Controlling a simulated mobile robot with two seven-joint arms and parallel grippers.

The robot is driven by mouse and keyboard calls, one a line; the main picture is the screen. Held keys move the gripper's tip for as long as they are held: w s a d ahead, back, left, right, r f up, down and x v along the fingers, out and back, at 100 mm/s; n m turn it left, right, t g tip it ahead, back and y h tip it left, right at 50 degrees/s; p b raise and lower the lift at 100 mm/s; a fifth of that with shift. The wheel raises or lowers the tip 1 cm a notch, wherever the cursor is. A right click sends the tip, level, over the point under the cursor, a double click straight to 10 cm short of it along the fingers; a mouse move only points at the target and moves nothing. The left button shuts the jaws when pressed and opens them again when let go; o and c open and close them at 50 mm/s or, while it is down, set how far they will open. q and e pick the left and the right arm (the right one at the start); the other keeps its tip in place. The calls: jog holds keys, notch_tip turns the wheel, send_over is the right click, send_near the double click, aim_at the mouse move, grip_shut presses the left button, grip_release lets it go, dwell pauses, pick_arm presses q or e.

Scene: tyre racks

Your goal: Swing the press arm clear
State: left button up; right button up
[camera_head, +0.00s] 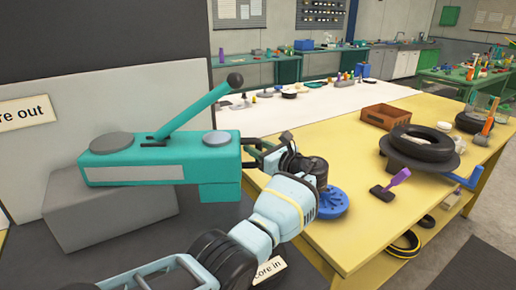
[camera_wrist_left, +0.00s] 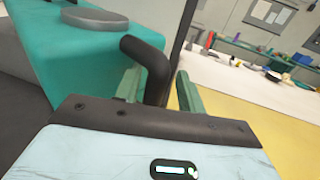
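The press arm (camera_head: 160,158) is a teal beam with a grey disc on top, a slanted teal lever (camera_head: 195,110) with a dark knob, and a black bent handle at its right end. My left gripper (camera_head: 266,158) is at that right end. In the left wrist view the black handle (camera_wrist_left: 155,72) stands between the two green fingers of my left gripper (camera_wrist_left: 156,88). It is close to the left finger, with a narrow gap to the right finger. The beam also shows there (camera_wrist_left: 85,50). My right gripper is not in view.
A grey block (camera_head: 110,215) is under the beam. The yellow table (camera_head: 345,235) at right holds a blue round part (camera_head: 331,203), a black tyre (camera_head: 422,143), a brown tray (camera_head: 385,117) and a purple-handled tool (camera_head: 398,180). A grey panel stands behind the beam.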

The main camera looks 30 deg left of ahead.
pick_arm(q)
jog(key=v, duration=0.7)
jog(key=shift+d, duration=0.35)
